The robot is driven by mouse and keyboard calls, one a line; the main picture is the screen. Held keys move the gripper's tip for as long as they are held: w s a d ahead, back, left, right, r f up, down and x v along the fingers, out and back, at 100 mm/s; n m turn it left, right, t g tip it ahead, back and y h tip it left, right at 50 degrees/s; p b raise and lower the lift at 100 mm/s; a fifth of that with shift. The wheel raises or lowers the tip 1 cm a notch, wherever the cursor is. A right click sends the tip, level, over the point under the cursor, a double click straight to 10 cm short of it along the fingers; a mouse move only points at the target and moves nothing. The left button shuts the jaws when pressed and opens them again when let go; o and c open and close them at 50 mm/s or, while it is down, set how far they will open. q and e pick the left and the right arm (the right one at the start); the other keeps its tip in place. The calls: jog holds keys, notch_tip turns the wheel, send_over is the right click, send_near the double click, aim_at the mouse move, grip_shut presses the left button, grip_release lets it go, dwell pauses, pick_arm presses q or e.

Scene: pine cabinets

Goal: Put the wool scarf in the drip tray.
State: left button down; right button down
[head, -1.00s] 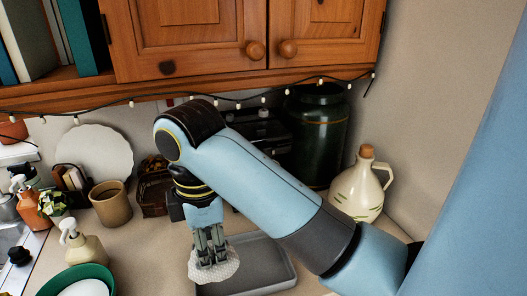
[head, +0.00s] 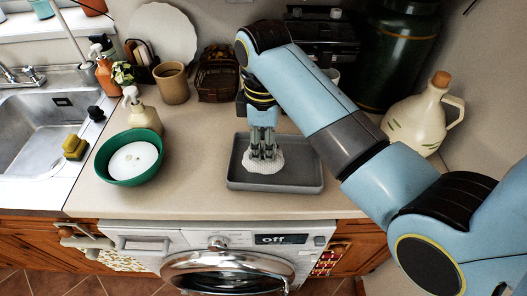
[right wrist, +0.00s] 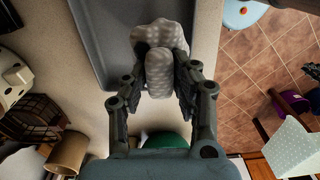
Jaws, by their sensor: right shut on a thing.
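The wool scarf (head: 264,165) is a whitish, knobbly knitted bundle. My right gripper (head: 264,154) points down and is shut on it, over the left-middle part of the grey drip tray (head: 300,183). The scarf lies within the tray's outline in the head view; whether it touches the tray floor I cannot tell. In the right wrist view the scarf (right wrist: 160,72) bulges between both fingers (right wrist: 158,90), with the tray (right wrist: 98,30) behind it. My left gripper is not in view.
A green bowl (head: 113,175) with a white disc inside stands left of the tray. A soap bottle (head: 140,112), brown mug (head: 172,88) and basket (head: 217,75) stand behind. A cream jug (head: 420,112) is at right. The counter (head: 200,150) between bowl and tray is clear.

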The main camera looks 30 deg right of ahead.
aim_at(262, 143)
jog(key=shift+w+a+f, duration=0.1)
jog(key=shift+w+f, duration=0.1)
jog(key=shift+f, duration=0.05)
notch_tip(262, 143, down, 4)
jog(key=shift+r+p, duration=0.15)
jog(key=shift+p, duration=0.2)
jog(key=c, duration=1)
grip_release()
jog(key=shift+c, duration=0.2)
notch_tip(262, 143, up, 12)
jog(key=shift+b, duration=0.75)
